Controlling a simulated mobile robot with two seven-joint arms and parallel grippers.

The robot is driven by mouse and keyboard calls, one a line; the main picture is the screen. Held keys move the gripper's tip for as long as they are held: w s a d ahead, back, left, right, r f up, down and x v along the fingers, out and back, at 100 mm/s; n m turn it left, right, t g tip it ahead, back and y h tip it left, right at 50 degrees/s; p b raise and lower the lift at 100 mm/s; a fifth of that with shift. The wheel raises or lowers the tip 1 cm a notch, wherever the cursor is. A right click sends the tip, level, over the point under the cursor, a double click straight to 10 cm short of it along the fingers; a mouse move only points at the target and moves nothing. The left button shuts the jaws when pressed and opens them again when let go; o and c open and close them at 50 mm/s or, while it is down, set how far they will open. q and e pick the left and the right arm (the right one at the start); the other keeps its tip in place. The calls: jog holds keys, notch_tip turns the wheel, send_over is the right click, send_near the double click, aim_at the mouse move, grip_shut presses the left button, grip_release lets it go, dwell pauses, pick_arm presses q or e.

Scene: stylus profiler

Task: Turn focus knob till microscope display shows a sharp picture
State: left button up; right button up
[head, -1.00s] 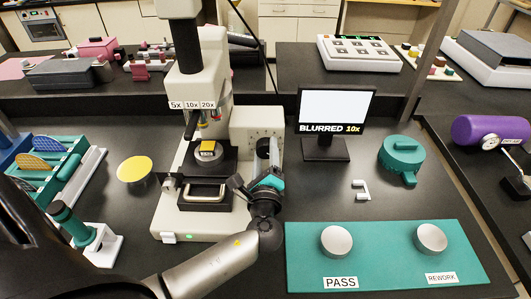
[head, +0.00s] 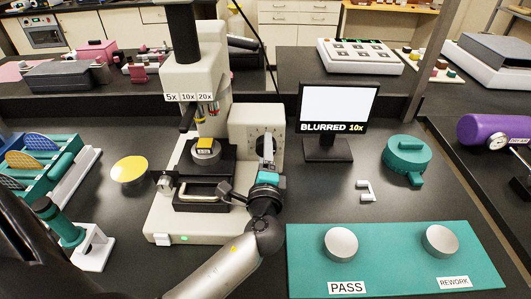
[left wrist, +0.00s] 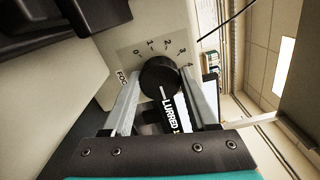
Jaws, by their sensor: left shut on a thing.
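The microscope (head: 200,60) is a pale stand with 5x, 10x and 20x labels. A yellow-topped sample (head: 205,146) sits on its stage. My left gripper (head: 268,148) is at the right side of the stand. In the left wrist view its two fingers (left wrist: 163,98) are shut on the black focus knob (left wrist: 160,74), one on each side. A dial with numbers up to 4 and the label FOC surrounds the knob. The knob's white mark points toward the gripper side. The microscope display (head: 338,105) has a blank whitish screen and reads "BLURRED 10x". My right gripper is not in view.
A teal mat (head: 390,285) with PASS and REWORK pads lies front right. A teal round container (head: 407,160) and a small white bracket (head: 366,191) lie behind it. A yellow disc (head: 130,169), a wafer rack (head: 45,170) and a teal-handled tool (head: 70,230) are at left.

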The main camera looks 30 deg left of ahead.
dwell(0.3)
pick_arm(q)
jog(key=o, duration=1.4)
jog(key=shift+s, duration=0.1)
jog(key=b+v, duration=0.1)
jog(key=v, duration=1.4)
jog(key=shift+d+b, duration=0.1)
jog(key=shift+b, duration=0.2)
